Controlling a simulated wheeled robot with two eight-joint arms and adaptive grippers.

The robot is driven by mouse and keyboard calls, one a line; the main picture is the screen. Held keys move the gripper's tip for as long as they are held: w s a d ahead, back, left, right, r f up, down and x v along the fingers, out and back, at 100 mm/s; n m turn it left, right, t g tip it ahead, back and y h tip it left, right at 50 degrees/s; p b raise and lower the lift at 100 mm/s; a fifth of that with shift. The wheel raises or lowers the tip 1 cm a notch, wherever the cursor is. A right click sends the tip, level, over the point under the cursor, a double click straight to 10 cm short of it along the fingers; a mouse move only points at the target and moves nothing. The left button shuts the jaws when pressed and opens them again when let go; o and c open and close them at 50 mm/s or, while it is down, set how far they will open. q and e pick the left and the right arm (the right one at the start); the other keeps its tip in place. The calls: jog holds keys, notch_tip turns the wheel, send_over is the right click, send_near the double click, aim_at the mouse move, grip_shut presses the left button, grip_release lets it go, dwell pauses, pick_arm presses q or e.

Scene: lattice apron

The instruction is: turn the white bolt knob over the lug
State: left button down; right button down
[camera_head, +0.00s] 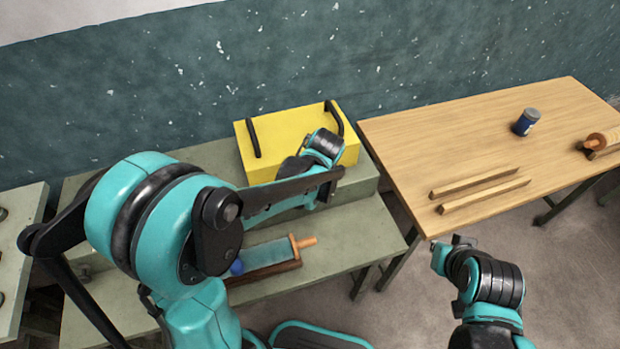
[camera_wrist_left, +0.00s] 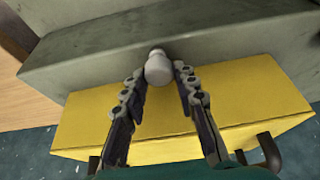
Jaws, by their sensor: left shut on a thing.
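The white bolt knob (camera_wrist_left: 158,68) shows in the left wrist view, at the edge where the yellow box meets the grey-green ledge. My left gripper (camera_wrist_left: 159,78) is shut on it, with one dark jointed finger on each side of the knob. In the head view, my left arm covers the knob and the left fingertips, and only my wrist shows in front of the yellow box (camera_head: 284,132). I cannot make out the lug in either view. My right gripper (camera_head: 453,244) is off the wooden table's front corner, and its finger opening cannot be judged.
The yellow box has two black handles and rests on a grey-green bench (camera_head: 365,235). A shallow tray (camera_head: 265,270) with an orange-handled item sits on the bench front. The wooden table (camera_head: 440,140) at right holds two wooden bars (camera_head: 475,188), a blue can (camera_head: 526,124) and a roller (camera_head: 602,140).

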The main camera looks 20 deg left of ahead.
pick_arm(q)
jog(key=shift+n, duration=0.6)
jog(key=shift+g, duration=0.3)
jog(key=c, duration=1.5)
grip_release()
jog(key=shift+o, duration=0.2)
jog(key=v, duration=1.2)
jog(key=shift+d, duration=0.2)
jog(key=shift+f, duration=0.1)
